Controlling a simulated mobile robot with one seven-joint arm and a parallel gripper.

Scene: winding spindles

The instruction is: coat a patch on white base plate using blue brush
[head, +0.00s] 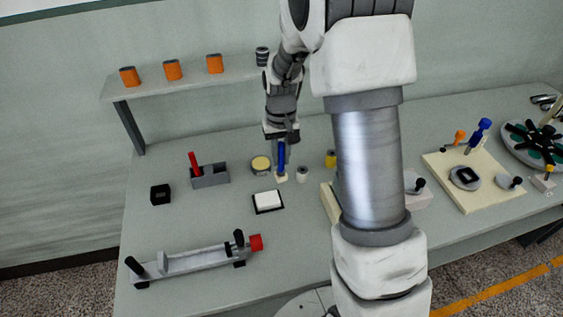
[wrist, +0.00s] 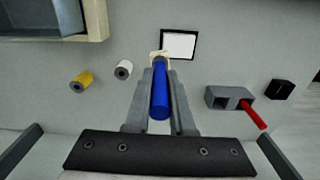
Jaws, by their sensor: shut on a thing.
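The blue brush (head: 281,157) is upright in my gripper (head: 281,145), with its pale head down, just above or at the table behind the white plate. In the wrist view, the blue handle (wrist: 160,92) lies between the two fingers of my gripper (wrist: 160,88), which are shut on it. The white base plate (head: 268,200) lies flat in a black frame in front of the brush and slightly left. It also shows in the wrist view (wrist: 179,45), beyond the brush head. I cannot tell whether the bristles touch anything.
A grey holder (head: 210,177) with a red-handled tool (head: 194,163) stands left. A round yellow-topped tin (head: 261,165) is beside the brush. A small white spool (head: 302,174) and a yellow one (head: 330,159) stand right. A black block (head: 160,194) is far left.

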